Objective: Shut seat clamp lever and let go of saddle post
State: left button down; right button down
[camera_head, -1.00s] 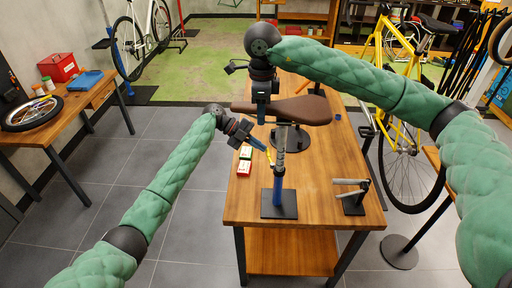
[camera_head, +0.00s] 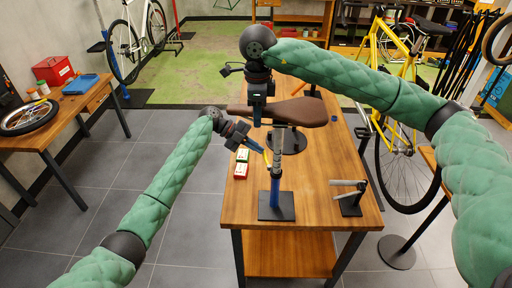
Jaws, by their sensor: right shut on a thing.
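The brown saddle (camera_head: 302,112) sits over the bench on a grey saddle post (camera_head: 277,146), which stands upright in a blue tube on a dark base plate (camera_head: 276,212). The yellow seat clamp lever (camera_head: 267,158) shows at the left side of the post. My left gripper (camera_head: 258,149) is at the lever, its fingertips close to it; whether they touch, and how far they are apart, is too small to tell. My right gripper (camera_head: 257,121) points down and is shut on the saddle at its narrow left end. The clamp itself is too small to make out.
A small metal stand (camera_head: 349,197) stands to the right. A yellow bicycle (camera_head: 395,75) is beyond the bench's right edge.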

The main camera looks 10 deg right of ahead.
jog(key=shift+a, duration=0.15)
pick_arm(q)
jog(key=w+a+r, duration=0.7)
jog(key=shift+r, duration=0.4)
dwell(0.3)
pick_arm(e)
jog(key=c, duration=0.8)
grip_release()
jog(key=shift+w, duration=0.1)
jog(key=shift+c, duration=0.2)
pick_arm(q)
jog(key=shift+f, duration=0.1)
